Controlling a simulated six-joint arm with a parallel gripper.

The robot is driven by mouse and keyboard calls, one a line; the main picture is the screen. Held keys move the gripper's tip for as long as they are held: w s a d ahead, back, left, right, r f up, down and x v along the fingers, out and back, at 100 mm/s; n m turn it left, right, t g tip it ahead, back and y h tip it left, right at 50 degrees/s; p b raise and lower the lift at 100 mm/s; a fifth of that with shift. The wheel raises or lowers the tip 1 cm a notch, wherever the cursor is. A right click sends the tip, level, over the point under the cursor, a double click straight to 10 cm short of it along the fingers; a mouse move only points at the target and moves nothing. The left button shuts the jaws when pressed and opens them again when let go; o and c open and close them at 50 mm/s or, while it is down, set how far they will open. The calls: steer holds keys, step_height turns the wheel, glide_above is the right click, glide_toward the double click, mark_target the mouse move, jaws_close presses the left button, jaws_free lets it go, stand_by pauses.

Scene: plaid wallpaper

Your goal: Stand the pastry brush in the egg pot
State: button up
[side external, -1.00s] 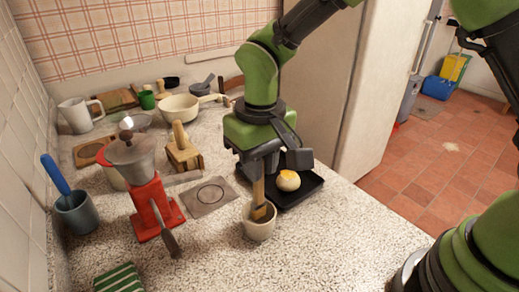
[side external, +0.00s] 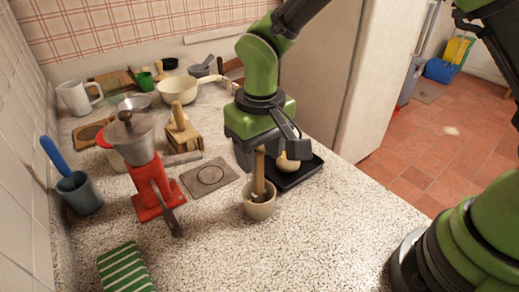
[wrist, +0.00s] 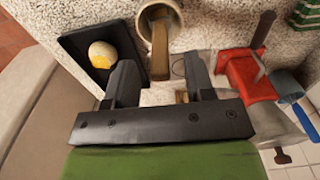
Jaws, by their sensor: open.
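The pastry brush (side external: 259,172) stands in the small beige egg pot (side external: 258,210), close to upright, with its wooden handle up. Its head is down inside the pot. In the wrist view the handle (wrist: 160,52) points toward me, out of the pot (wrist: 146,17). My gripper (side external: 262,152) is right above the pot, around the upper end of the handle. The wrist view shows the jaws of my gripper (wrist: 159,64) apart on both sides of the handle, with gaps.
A black tray (side external: 309,172) with a yellow-topped bun (side external: 288,164) lies just behind right of the pot. A grey plate with a ring (side external: 211,175) and a red grinder (side external: 150,185) stand left. A blue-handled cup (side external: 79,194) and striped cloth (side external: 124,269) are farther left. Front counter is clear.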

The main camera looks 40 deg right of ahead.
steer(key=shift+r, duration=0.1)
step_height(320, 180, up, 10)
steer(key=shift+s, duration=0.15)
stand_by(0.8)
steer(key=s+d+r+m+t+y, duration=0.2)
steer(key=s+d+r+t, duration=0.1)
steer(key=s+d+r, duration=0.5)
steer(key=s+d+m+t, duration=0.2)
steer(key=s+d+t, duration=0.1)
steer(key=s, duration=0.5)
steer(key=shift+s+d+t, duration=0.4)
steer(key=shift+t, duration=0.1)
steer(key=shift+f, duration=0.1)
